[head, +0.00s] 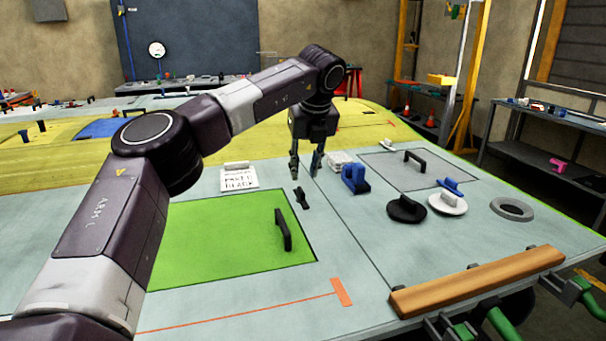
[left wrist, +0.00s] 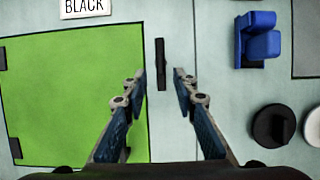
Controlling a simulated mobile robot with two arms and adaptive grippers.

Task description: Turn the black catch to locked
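The black catch (head: 301,197) is a small dark bar on the grey work surface, just beyond the right corner of the green panel (head: 215,237). In the left wrist view the catch (left wrist: 160,64) stands upright in the picture, right of the panel's edge. My left gripper (head: 305,172) points down above the surface near the catch, apart from it. In the left wrist view its fingers (left wrist: 161,80) are spread, with the catch's lower part showing between the tips and nothing held. My right gripper is not in view.
A white card (head: 239,178) reading BLACK stands behind the panel, which has a black handle (head: 283,230). A blue block (head: 355,178), a black round knob (head: 406,209) and a white one (head: 447,204) are to the right. A wooden bar (head: 478,281) lines the front edge.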

